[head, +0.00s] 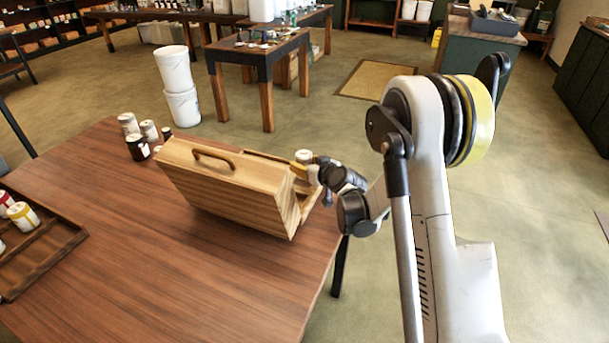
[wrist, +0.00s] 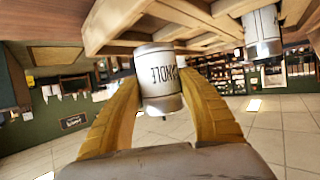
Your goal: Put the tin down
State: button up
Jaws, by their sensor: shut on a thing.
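A white tin (head: 303,157) shows at the right end of the wooden box in the head view. My gripper (head: 314,173) is shut on it from the right. In the wrist view the tin (wrist: 160,80), with dark lettering on a pale label, sits between the two yellow fingers (wrist: 160,95). The wooden box (head: 225,190) has a handle on its large slanted panel and stands near the table's right edge. The panel hides most of its inside. Light wooden parts (wrist: 125,20) are close to the held tin in the wrist view; I cannot tell whether they touch it.
Several tins (head: 129,122) stand at the back left of the table (head: 130,240). A dark wooden tray (head: 60,240) with tins lies at the left. Another tin (wrist: 262,32) shows among wooden parts in the wrist view. The table's front middle is clear.

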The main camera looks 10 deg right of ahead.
notch_tip(320, 180, down, 4)
jog(key=shift+r+b, duration=0.25)
jog(key=shift+b, duration=0.55)
jog(key=shift+r, duration=0.1)
jog(key=o, duration=1.2)
jog(key=shift+c, duration=0.2)
